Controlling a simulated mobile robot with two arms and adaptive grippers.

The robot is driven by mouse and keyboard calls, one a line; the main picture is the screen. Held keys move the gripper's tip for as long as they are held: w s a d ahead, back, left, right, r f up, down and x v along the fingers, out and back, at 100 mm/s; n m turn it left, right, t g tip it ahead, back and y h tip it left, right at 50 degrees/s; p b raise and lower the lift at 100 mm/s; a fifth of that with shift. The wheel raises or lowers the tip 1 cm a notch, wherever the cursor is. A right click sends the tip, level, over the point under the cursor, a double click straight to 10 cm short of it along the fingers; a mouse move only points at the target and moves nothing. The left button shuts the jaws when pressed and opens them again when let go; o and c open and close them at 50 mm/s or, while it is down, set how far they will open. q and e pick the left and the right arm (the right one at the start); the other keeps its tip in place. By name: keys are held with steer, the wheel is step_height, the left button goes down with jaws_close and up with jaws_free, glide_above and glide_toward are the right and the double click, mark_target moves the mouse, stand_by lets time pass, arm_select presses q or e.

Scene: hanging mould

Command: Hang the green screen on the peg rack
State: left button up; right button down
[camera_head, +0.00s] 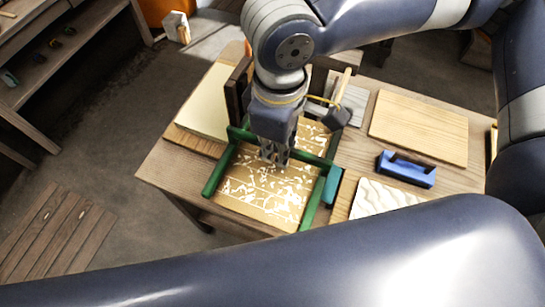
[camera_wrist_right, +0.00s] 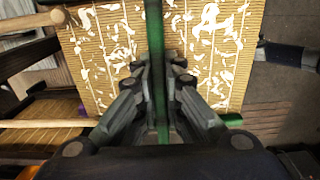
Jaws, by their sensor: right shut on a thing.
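The green screen (camera_head: 262,190) is a tan panel with white markings and green bars along its sides and across it. It lies over the front left of the workbench; I cannot tell whether it touches the top. My right gripper (camera_head: 274,160) is shut on its green cross bar, which runs between the fingers in the right wrist view (camera_wrist_right: 157,95). The peg rack (camera_head: 237,88) is dark wood, partly hidden behind my right arm. Pale pegs (camera_wrist_right: 45,123) and dark rack wood (camera_wrist_right: 22,58) show at the left of the right wrist view. My left gripper is out of view.
The workbench (camera_head: 165,160) also holds a pale board (camera_head: 418,127), a blue tool (camera_head: 406,168), a white wavy-patterned panel (camera_head: 385,197) and a cream sheet (camera_head: 205,105). Shelves (camera_head: 65,50) stand at left. A slatted wooden platform (camera_head: 55,235) lies on the floor.

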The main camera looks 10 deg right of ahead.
steer(key=shift+w+d, duration=0.2)
steer(key=shift+w, duration=0.1)
steer(key=shift+w+d, duration=0.2)
steer(key=shift+w, duration=0.1)
steer(key=shift+w+d+f+b, duration=0.1)
steer(key=shift+w+d+b, duration=0.3)
steer(key=shift+w+b, duration=0.15)
steer(key=shift+w+d, duration=0.35)
steer(key=shift+w, duration=0.2)
steer(key=shift+w+d+b, duration=0.35)
steer(key=shift+w+b, duration=0.1)
steer(key=shift+w, duration=0.05)
steer(key=shift+w+d+b, duration=0.55)
steer(key=shift+w+d, duration=0.25)
steer(key=shift+w, duration=0.35)
steer(key=shift+w+d+r+p, duration=0.2)
steer(key=shift+w+d+p, duration=0.1)
steer(key=shift+w+p, duration=0.25)
arm_select(q)
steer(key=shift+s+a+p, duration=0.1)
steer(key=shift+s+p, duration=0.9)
steer(key=shift+p, duration=0.1)
arm_select(e)
steer(key=w+d, duration=0.1)
steer(key=w, duration=0.1)
steer(key=w+d, duration=0.1)
steer(key=w, duration=0.1)
steer(key=shift+d+f, duration=0.1)
steer(key=shift+d, duration=0.25)
